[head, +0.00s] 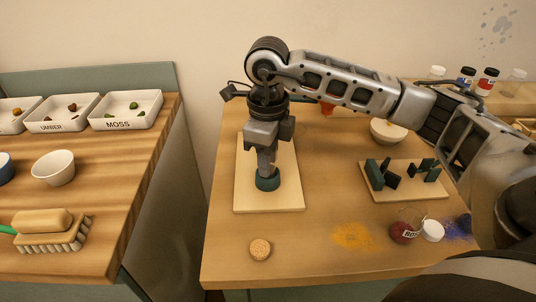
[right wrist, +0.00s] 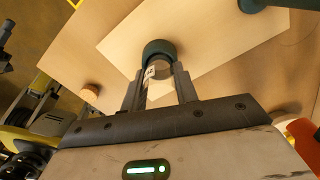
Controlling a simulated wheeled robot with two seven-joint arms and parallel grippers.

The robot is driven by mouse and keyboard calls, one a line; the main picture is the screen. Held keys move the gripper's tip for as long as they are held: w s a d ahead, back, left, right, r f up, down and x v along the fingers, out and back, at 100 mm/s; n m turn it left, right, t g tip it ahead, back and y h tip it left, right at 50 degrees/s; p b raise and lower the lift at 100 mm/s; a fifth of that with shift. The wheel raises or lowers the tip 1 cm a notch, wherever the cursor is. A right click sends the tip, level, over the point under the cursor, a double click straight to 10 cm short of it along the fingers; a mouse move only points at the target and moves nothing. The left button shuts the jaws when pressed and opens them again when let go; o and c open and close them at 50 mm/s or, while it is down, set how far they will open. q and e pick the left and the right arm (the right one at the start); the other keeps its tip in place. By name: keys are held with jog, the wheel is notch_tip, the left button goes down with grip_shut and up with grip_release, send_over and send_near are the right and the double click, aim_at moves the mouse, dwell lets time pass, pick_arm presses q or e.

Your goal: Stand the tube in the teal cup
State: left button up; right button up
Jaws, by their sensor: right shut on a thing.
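The teal cup (head: 267,183) stands on a pale board (head: 285,202) on the table. It also shows in the right wrist view (right wrist: 157,46), just beyond my fingertips. My right gripper (head: 266,168) points straight down directly over the cup. In the right wrist view its fingers (right wrist: 159,78) are shut on the tube (right wrist: 160,70), a greyish cylinder with a white label. The tube's far end lines up with the cup's mouth; I cannot tell how deep it reaches. In the head view the gripper hides the tube. My left gripper is not in view.
A cork (head: 260,249) lies in front of the board. At right are a rack with dark blocks (head: 403,182), a bowl (head: 388,133), a tipped red jar (head: 403,233) and spilled pigment (head: 353,237). A side table at left holds trays (head: 126,110) and a brush (head: 46,231).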

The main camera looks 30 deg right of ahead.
jog(key=shift+f, duration=0.25)
jog(key=shift+f+b, duration=0.15)
jog(key=shift+b, duration=0.15)
jog(key=o, duration=0.9)
jog(key=shift+o, duration=0.2)
notch_tip(320, 180, up, 13)
jog(key=shift+f+p, duration=0.2)
jog(key=shift+p, duration=0.2)
